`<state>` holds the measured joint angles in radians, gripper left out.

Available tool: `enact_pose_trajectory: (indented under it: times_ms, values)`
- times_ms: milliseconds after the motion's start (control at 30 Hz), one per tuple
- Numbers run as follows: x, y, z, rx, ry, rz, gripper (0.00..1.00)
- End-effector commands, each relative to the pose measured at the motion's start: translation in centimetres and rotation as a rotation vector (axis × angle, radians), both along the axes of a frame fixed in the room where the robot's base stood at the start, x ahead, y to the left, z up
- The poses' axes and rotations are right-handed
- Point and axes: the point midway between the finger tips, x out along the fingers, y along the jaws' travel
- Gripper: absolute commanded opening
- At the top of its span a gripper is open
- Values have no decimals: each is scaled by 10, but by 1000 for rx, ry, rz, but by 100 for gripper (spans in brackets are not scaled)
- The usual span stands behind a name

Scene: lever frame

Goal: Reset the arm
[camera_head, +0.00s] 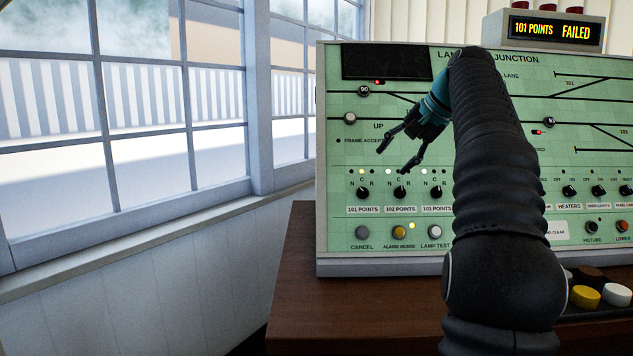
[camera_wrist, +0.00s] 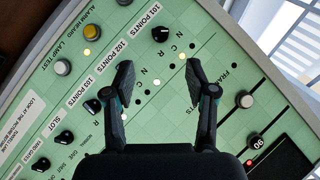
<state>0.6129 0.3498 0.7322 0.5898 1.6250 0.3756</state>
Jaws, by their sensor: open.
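My gripper (camera_head: 392,160) is open and empty in front of the left part of a green control panel (camera_head: 345,215). Its two black fingers also show apart in the wrist view (camera_wrist: 158,85), with bare panel and small lamps between them. My dark arm crosses the panel from below and hides its middle. In the head view the fingers are just above the knobs for 101 points (camera_head: 362,193) and 102 points (camera_head: 400,193). I cannot tell whether a fingertip touches the panel.
A display (camera_head: 553,30) on top reads "101 POINTS FAILED". Buttons for cancel (camera_head: 361,232), alarm heard (camera_head: 399,232) and lamp test (camera_head: 434,232) line the lower panel. Yellow and white buttons (camera_head: 585,297) sit low right. A window (camera_head: 150,110) is at left; the wooden desk (camera_head: 330,300) is clear in front.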

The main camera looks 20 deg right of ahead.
Motion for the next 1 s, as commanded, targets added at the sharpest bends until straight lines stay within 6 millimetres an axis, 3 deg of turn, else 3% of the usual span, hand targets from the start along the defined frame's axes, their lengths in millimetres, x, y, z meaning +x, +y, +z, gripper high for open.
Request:
enact_pose_trajectory:
  times_ms: [167,467,767,1000]
  values:
    - [-3,9,0,-10,2,8,56]
    - [-39,85,-27,-121,32,82,56]
    - [-111,157,-91,-287,60,208,56]
    - [-183,199,-162,-435,68,341,56]
